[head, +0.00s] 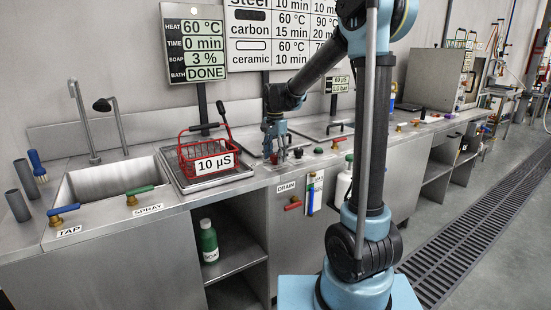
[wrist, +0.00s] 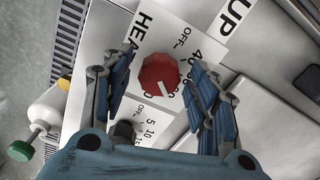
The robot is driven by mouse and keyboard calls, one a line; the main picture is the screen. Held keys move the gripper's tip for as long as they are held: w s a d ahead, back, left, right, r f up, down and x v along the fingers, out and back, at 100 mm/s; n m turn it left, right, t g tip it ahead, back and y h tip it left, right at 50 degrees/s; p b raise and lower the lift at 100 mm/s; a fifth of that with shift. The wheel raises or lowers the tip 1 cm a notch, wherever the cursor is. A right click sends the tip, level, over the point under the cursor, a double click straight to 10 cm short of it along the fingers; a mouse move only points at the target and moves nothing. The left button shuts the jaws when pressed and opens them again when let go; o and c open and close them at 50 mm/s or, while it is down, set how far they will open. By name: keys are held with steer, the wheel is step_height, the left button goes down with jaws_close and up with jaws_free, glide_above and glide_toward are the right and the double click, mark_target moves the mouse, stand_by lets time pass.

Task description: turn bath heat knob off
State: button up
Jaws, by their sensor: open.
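The heat knob (wrist: 160,73) is red and faceted, with a white mark toward its lower right in the wrist view. It sits on a white label plate (wrist: 146,38) lettered HEA, with OFF above the knob and numbers along its right side. My gripper (wrist: 160,68) is open, with one finger on each side of the knob and visible gaps between. In the head view my gripper (head: 273,143) points down at the counter beside the red basket. The knob is hard to make out there. The wall display (head: 194,45) reads heat 60 °C, time 0 min, soap 3 %, bath DONE.
A smaller black knob (wrist: 125,130) with a 5, 10 scale is close to the left finger. The red basket (head: 211,156) stands left of my gripper in the head view. A sink (head: 111,182) is farther left. A white bottle (head: 344,182) hangs at the counter front.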

steer(key=shift+f, duration=0.4)
steer(key=shift+c, duration=0.3)
steer(key=c, duration=1)
